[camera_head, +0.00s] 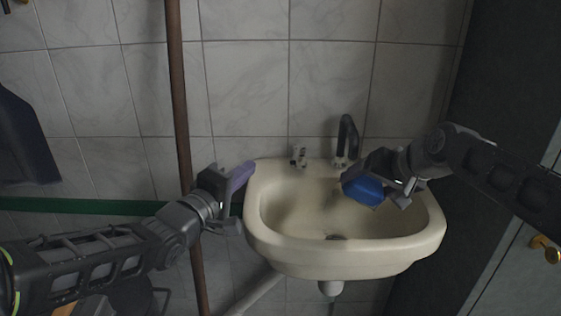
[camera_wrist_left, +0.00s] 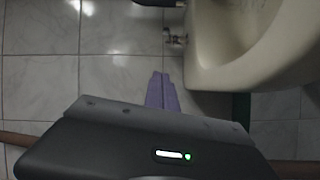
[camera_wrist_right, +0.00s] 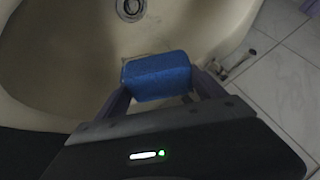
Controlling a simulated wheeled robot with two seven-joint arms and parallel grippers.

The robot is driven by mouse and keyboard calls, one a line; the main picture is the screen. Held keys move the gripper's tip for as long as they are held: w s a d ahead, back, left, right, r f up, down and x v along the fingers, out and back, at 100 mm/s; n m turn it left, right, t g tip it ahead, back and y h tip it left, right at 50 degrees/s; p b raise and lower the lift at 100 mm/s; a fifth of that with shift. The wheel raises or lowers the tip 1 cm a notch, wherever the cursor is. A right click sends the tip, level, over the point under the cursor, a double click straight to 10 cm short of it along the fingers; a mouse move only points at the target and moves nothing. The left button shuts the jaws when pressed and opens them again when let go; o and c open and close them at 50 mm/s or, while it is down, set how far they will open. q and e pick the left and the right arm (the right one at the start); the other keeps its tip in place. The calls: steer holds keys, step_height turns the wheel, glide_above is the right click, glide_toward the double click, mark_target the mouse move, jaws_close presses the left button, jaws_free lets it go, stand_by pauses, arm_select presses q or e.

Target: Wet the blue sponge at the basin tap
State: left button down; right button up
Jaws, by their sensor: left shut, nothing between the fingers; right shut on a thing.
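The blue sponge (camera_head: 363,191) is held over the cream basin (camera_head: 345,249), below and in front of the dark tap (camera_head: 346,140). My right gripper (camera_head: 372,188) is shut on the sponge. In the right wrist view the sponge (camera_wrist_right: 157,76) sits between the fingertips, with the basin and its drain (camera_wrist_right: 130,8) behind it. I cannot tell whether water runs from the tap. My left gripper (camera_head: 243,176) is shut and empty at the left rim of the basin. Its purple fingers (camera_wrist_left: 161,91) lie together in the left wrist view.
A tap handle (camera_head: 298,155) stands on the basin's back ledge, left of the tap. A brown vertical pole (camera_head: 178,90) rises behind my left gripper. A dark cabinet (camera_head: 510,90) with a gold knob (camera_head: 545,248) is on the right. Tiled wall lies behind.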

mark_target(292, 164)
arm_select(q)
steer(key=x, duration=0.7)
steer(key=d, duration=0.4)
steer(key=shift+d+f, duration=0.1)
steer(key=shift+f, duration=0.3)
steer(key=shift+s+d, duration=0.2)
steer(key=shift+d, duration=0.35)
steer(key=shift+s+d, duration=0.25)
steer(key=shift+d, duration=0.35)
arm_select(e)
steer(key=shift+a, duration=0.15)
